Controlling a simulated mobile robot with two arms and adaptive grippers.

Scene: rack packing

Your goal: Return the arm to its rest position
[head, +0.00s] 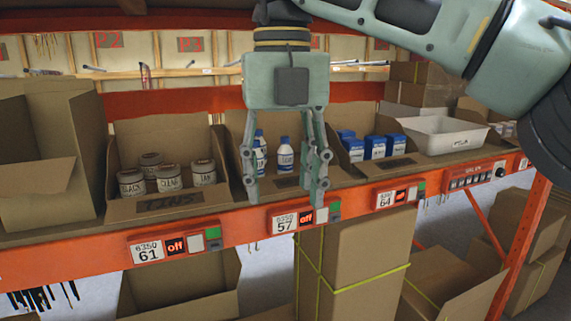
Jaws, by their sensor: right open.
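My right gripper (285,185) hangs down in front of the rack shelf, fingers spread and empty. Its arm comes in from the upper right. It is in front of the middle cardboard bin, which holds white bottles with blue caps (285,155), and its fingers partly hide that bin. I cannot tell whether the fingertips touch the shelf's front edge. My left gripper does not show.
An orange shelf beam (240,227) carries labels 61, 57 and 64. A bin of tins (168,178) stands left, blue boxes (375,147) right, and a white tray (440,133) farther right. A tall strapped carton (350,260) stands below the beam.

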